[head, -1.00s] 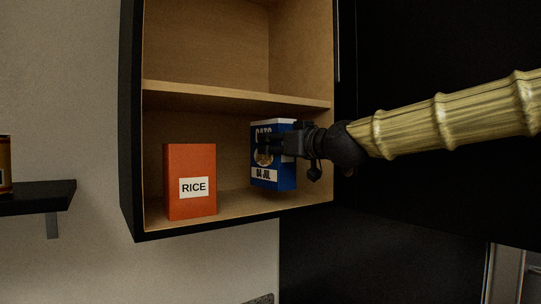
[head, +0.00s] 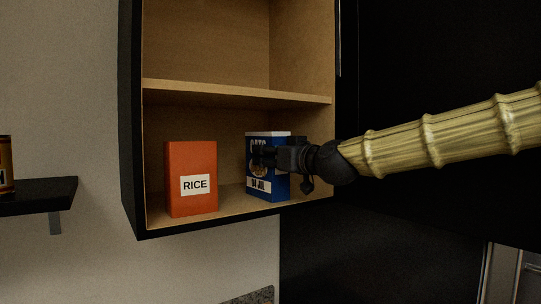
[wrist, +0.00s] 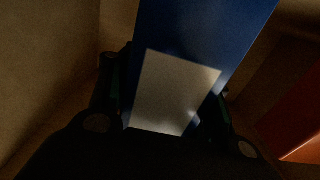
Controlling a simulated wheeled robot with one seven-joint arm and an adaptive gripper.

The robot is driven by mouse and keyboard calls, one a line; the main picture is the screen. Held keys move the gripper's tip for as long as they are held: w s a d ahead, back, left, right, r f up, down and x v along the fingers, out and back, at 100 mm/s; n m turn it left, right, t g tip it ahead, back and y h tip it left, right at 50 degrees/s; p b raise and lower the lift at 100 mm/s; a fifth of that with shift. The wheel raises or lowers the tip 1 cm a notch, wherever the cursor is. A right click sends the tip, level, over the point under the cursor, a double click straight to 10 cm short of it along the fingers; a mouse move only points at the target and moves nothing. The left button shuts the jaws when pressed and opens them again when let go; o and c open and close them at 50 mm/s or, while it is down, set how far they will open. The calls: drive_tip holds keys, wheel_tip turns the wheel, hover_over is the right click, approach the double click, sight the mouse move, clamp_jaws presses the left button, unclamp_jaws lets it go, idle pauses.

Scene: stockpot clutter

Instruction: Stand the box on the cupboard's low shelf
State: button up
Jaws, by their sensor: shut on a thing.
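A blue box with a white top edge and white label (head: 268,187) is upright inside the cupboard (head: 128,150), at the right of its low shelf (head: 232,201). Its lower edge appears at the shelf surface; I cannot tell whether it bears its full weight there. My gripper (head: 265,155) is shut on the blue box, reaching in from the right and covering part of its front. In the wrist view the blue box (wrist: 205,35), with a pale panel, lies between my fingers (wrist: 165,95).
An orange RICE box (head: 191,165) stands on the low shelf to the left, with a gap between it and the blue box. The upper shelf board (head: 230,93) is above. A dark wall shelf (head: 38,194) holds a partly seen can (head: 6,165) at far left.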

drive_tip(key=o, duration=1.4)
drive_tip(key=shift+d, duration=0.1)
drive_tip(key=shift+b+v, duration=1.15)
drive_tip(key=shift+v, duration=4.85)
drive_tip(key=shift+r, duration=0.1)
